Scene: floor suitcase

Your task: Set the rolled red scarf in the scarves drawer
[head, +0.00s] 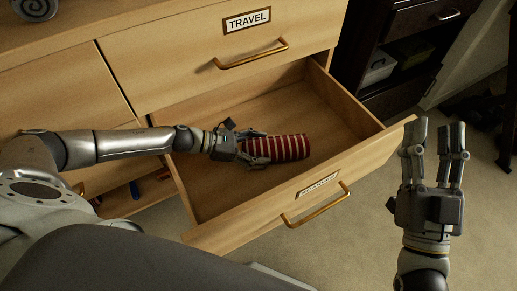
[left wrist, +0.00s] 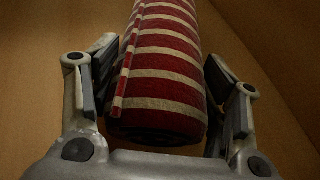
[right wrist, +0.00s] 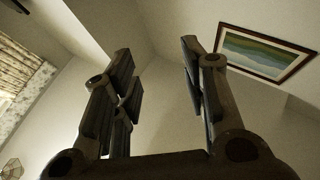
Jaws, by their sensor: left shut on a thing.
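The rolled red scarf (head: 288,148), red with cream stripes, is inside the open lower drawer (head: 345,105). My left gripper (head: 262,148) is shut on one end of the roll; in the left wrist view the scarf (left wrist: 165,70) lies between the fingers (left wrist: 160,95). Whether the roll touches the drawer floor I cannot tell. The drawer's front label (head: 318,185) is too slanted to read. My right gripper (head: 433,140) is open and empty, raised to the right of the drawer; the right wrist view shows its fingers apart (right wrist: 155,85).
A closed drawer labelled TRAVEL (head: 247,20) with a brass handle is above the open one. Another open drawer (head: 125,200) with small coloured items is at lower left. A dark shelf unit (head: 400,50) stands at the back right. Bare carpet (head: 375,225) lies in front.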

